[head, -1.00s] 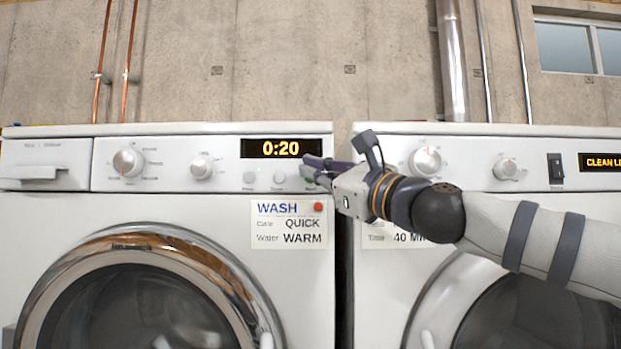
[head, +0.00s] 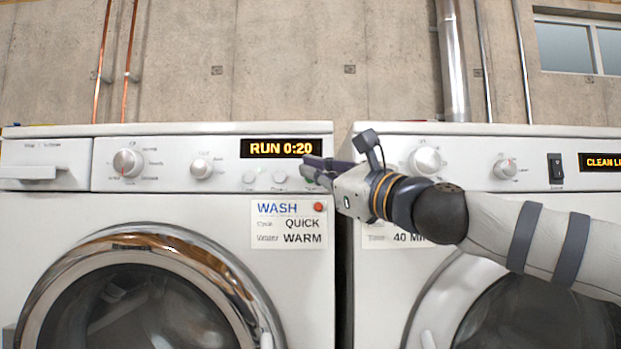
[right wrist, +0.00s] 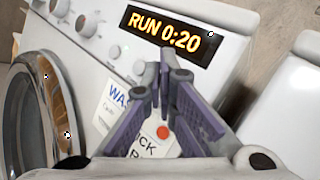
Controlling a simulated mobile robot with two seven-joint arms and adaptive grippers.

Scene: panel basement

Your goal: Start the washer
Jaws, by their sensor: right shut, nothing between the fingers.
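The white washer (head: 215,290) stands at the left, its round door (head: 140,290) closed. Its display (head: 281,148) reads "RUN 0:20", also readable in the right wrist view (right wrist: 168,29). A large dial (head: 128,163), a smaller dial (head: 201,168) and small round buttons (head: 249,177) line the panel. A card (head: 288,224) below reads WASH, QUICK, WARM. My right gripper (head: 308,170) is shut and empty, its fingertips at the right end of the button row and hiding the button there. Whether the tips touch the panel I cannot tell. My left gripper is not in view.
A second white machine (head: 380,290) stands close on the right, with dials, a switch (head: 555,169) and a display (head: 600,163) starting "CLEAN LI". A narrow gap separates the machines. Pipes (head: 452,60) run up the concrete wall behind.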

